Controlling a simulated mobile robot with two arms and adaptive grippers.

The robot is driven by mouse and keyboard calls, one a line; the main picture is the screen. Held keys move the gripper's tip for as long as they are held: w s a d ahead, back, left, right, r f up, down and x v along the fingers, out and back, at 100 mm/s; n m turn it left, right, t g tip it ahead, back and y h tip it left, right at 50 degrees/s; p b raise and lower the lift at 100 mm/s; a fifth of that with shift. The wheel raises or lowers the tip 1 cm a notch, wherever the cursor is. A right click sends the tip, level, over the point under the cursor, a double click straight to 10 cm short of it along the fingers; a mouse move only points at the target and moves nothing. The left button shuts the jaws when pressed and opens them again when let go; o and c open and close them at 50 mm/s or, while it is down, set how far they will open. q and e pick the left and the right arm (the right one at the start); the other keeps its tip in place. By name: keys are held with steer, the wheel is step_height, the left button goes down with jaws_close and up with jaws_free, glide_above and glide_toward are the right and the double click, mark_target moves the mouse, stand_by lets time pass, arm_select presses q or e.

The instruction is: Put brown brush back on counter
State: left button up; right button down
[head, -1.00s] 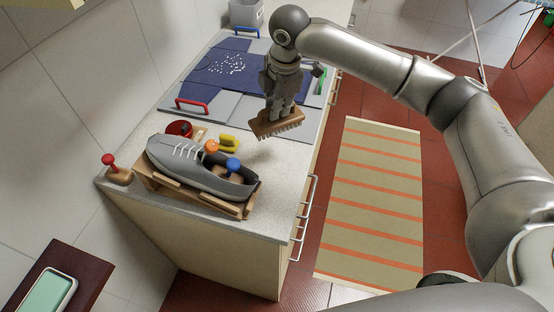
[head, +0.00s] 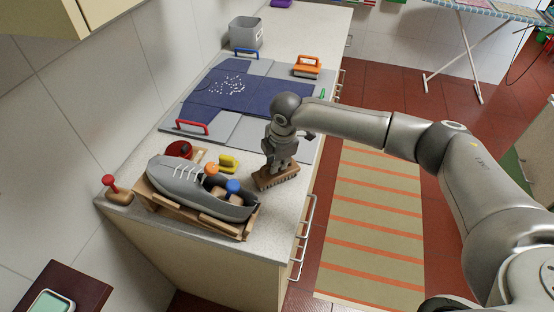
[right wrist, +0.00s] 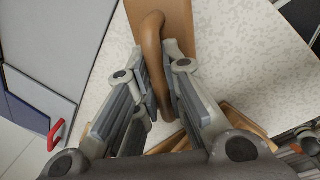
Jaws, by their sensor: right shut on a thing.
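The brown brush (head: 278,179) is at the counter (head: 265,218), just right of the grey shoe, bristles down. I cannot tell if its bristles touch the surface. My right gripper (head: 277,166) is above it, shut on its handle. In the right wrist view the curved brown handle (right wrist: 151,50) runs between the two fingers (right wrist: 158,108), with the flat brush body behind it. My left gripper is in no view.
A grey shoe (head: 190,181) sits on a wooden stand at the near left. A yellow item (head: 229,162) lies beside it. Blue cloth (head: 240,88) on grey panels, with red-, blue- and orange-handled tools, is farther back. Bare counter lies around the brush.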

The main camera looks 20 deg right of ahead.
mark_target(281, 175)
steer(key=c, duration=1.5)
jaws_free()
steer(key=shift+f, duration=0.1)
steer(key=r+b, duration=0.1)
steer(key=r, duration=0.3)
steer(key=s+r+b, duration=0.1)
steer(key=r, duration=0.3)
steer(key=s+r+b, duration=0.1)
steer(key=r, duration=0.3)
steer(key=shift+s+d, duration=0.1)
steer(key=shift+d, duration=0.1)
